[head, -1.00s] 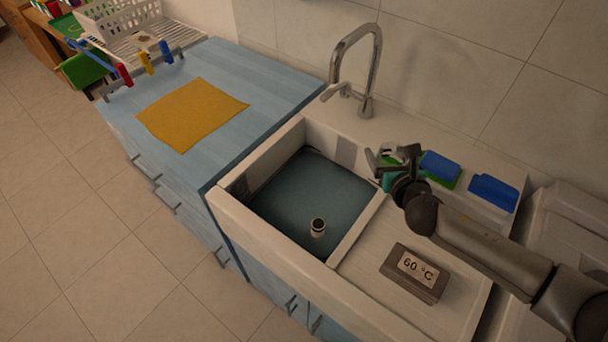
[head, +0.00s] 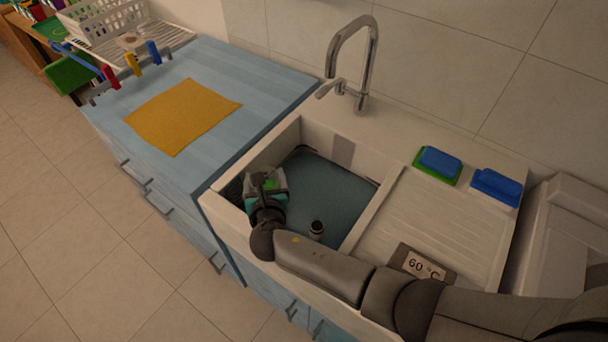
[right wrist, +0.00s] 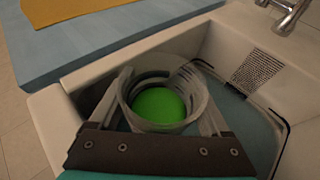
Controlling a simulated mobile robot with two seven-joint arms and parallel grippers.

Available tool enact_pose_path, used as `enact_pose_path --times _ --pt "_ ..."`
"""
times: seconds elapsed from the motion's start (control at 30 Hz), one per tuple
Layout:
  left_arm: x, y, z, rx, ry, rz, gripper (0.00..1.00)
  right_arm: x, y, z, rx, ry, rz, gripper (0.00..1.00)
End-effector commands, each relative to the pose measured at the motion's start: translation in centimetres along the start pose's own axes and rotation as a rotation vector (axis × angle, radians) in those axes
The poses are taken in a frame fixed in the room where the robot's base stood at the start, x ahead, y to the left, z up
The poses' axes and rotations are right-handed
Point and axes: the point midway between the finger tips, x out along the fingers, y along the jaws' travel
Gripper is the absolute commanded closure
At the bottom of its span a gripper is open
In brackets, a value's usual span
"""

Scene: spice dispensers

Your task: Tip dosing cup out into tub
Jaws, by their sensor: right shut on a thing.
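The dosing cup (right wrist: 165,72) is a clear, round cup with bright green in its bottom. My right gripper (head: 268,186) is shut on it, with one finger on either side in the right wrist view. In the head view the cup (head: 279,180) is over the left part of the sink tub (head: 242,229). I cannot tell whether the cup is exactly upright, and I see nothing pouring from it. The tub holds blue-grey water (head: 335,190). My left gripper is not in view.
A small dark cylinder with a pale rim (head: 316,229) stands in the water. The tap (head: 362,65) rises behind the tub. Two blue sponges (head: 440,161) (head: 496,187) and a "60 °C" sign (head: 424,263) are on the right. A yellow cloth (head: 183,115) lies on the blue counter (head: 285,85).

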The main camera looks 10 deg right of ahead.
Motion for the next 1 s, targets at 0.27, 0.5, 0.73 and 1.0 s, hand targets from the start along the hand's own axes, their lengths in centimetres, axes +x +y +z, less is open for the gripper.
enact_pose_path --times 0.27,0.5,0.73,1.0 --pt "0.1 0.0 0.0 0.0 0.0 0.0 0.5 -0.1 0.9 0.0 -0.002 -0.003 0.0 0.85" --pt "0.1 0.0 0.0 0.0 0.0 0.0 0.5 -0.1 0.8 0.0 0.006 0.0 0.003 0.85" --pt "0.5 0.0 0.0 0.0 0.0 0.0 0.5 0.2 0.4 -0.4 0.066 0.018 0.028 0.85" --pt "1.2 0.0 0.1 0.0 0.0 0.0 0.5 0.6 -0.5 -1.1 0.186 0.053 0.077 0.85"
